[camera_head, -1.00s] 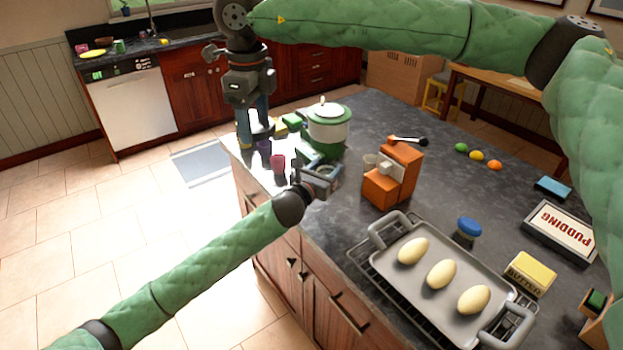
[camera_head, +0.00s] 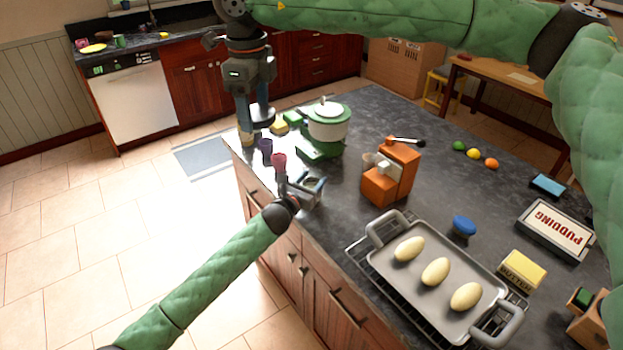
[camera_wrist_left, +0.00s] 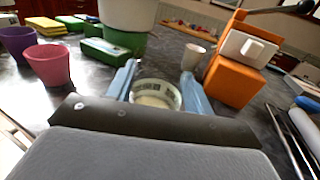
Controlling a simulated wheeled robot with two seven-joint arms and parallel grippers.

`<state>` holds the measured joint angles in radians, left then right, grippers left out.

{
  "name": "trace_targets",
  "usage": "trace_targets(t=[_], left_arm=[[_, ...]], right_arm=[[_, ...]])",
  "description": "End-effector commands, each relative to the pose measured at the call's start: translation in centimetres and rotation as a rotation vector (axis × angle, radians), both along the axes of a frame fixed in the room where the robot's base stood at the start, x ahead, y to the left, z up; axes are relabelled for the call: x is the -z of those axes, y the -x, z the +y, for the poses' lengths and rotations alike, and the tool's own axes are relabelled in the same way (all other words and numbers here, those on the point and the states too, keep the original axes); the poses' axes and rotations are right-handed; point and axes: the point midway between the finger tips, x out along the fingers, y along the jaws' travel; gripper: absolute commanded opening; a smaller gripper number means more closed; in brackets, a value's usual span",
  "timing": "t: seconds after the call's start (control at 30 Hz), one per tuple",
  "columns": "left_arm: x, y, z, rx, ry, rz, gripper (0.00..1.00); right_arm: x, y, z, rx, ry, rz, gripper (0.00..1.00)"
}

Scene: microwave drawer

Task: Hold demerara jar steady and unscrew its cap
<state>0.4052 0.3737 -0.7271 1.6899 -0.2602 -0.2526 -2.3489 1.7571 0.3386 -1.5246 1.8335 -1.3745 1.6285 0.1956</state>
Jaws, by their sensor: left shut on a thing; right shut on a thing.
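The demerara jar (camera_wrist_left: 155,93) is a small, clear round jar with a printed label and pale contents. No cap shows on its rim in the left wrist view. My left gripper (camera_head: 312,187) is shut on the jar near the counter's left edge. Its blue fingers, also in the left wrist view (camera_wrist_left: 158,90), flank the jar. My right gripper (camera_head: 250,135) points down at the counter's far left corner, away from the jar. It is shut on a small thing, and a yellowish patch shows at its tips. I cannot tell whether this is the cap.
A pink cup (camera_head: 279,161) and a purple cup (camera_head: 265,146) stand close beyond my left gripper. A green-and-white pot-like appliance (camera_head: 327,128) stands behind, and an orange machine (camera_head: 390,172) to the right. A tray (camera_head: 383,270) with egg-shaped things lies nearer.

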Motion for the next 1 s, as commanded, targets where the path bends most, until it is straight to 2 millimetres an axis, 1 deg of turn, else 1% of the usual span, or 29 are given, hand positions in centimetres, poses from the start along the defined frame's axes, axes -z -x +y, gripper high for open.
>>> trace_targets(t=[0.27,0.3,0.37,0.4,0.77,0.87,1.0], left_arm=[[0.3,0.0,0.0,0.0,-0.001,-0.001,0.0],[0.2,0.0,0.0,0.0,-0.001,-0.001,0.57],[0.2,0.0,0.0,0.0,-0.001,-0.001,0.69],[0.2,0.0,0.0,0.0,-0.001,-0.001,0.73],[0.0,0.1,0.1,0.0,-0.001,-0.001,0.73],[0.3,0.9,0.6,0.001,-0.003,-0.002,0.73],[0.4,2.7,1.7,0.001,-0.003,-0.002,0.73]], right_arm=[[0.3,0.0,0.0,0.0,0.0,0.0,0.35],[0.2,0.0,0.0,0.0,0.0,0.0,0.35],[0.2,0.0,0.0,0.0,0.0,0.0,0.35],[0.2,0.0,0.0,0.0,0.0,0.0,0.35],[0.1,0.0,0.0,0.0,0.0,0.0,0.34],[0.7,0.0,0.0,0.0,0.0,0.0,0.34],[1.6,0.0,0.0,0.0,0.0,0.0,0.34]])
